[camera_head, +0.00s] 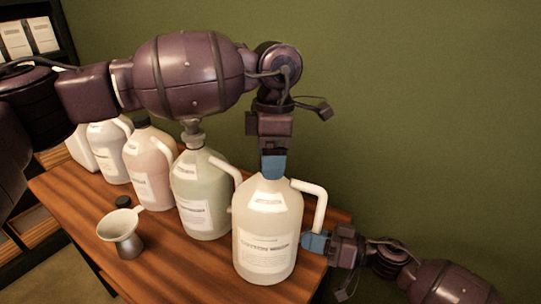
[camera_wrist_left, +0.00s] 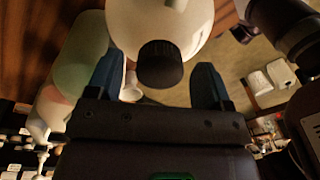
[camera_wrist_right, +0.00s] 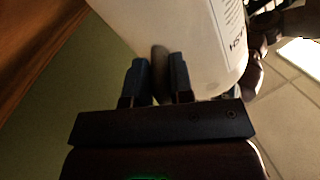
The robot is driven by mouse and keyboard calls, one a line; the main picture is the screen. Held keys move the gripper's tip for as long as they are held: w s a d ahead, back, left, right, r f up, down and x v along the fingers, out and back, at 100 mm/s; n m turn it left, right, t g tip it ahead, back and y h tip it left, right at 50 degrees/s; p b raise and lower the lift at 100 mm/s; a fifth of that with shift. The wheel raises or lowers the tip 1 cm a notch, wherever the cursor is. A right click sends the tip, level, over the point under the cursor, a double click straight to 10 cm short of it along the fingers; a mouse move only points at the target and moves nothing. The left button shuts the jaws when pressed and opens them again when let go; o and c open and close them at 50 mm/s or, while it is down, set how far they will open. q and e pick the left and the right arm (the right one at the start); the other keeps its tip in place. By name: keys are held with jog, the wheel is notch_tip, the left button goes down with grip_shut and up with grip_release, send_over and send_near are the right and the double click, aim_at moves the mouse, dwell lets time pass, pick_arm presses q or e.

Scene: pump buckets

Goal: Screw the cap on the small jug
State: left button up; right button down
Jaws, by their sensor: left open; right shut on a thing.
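The jug (camera_head: 266,240) is a pale, translucent container with a white label, standing upright at the front right of the table. Its handle (camera_head: 318,205) points right. My left gripper (camera_head: 272,165) points down over the jug's top and hides its mouth in the head view. In the left wrist view a black cap (camera_wrist_left: 160,65) lies between its two open blue fingers, against the jug's top; whether the fingers touch it is unclear. My right gripper (camera_head: 316,243) is shut on the lower end of the handle, which also shows in the right wrist view (camera_wrist_right: 160,60).
Several similar jugs, including a greenish one (camera_head: 203,205) and a pinkish one (camera_head: 150,165), stand in a row to the left. A green wall is behind.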

pick_arm(q)
notch_tip(320, 180, up, 12)
jog(key=w, duration=0.1)
jog(key=shift+w+d, duration=0.25)
jog(key=shift+d, duration=0.1)
pick_arm(e)
jog(key=c, duration=0.9)
grip_release()
jog(key=shift+d, duration=0.1)
pick_arm(q)
jog(key=shift+s+r+p, duration=0.2)
jog(key=shift+r+p, duration=0.1)
jog(key=shift+r, duration=0.3)
pick_arm(e)
jog(key=v, duration=1)
jog(key=shift+s+d, duration=0.1)
jog(key=shift+d, duration=0.25)
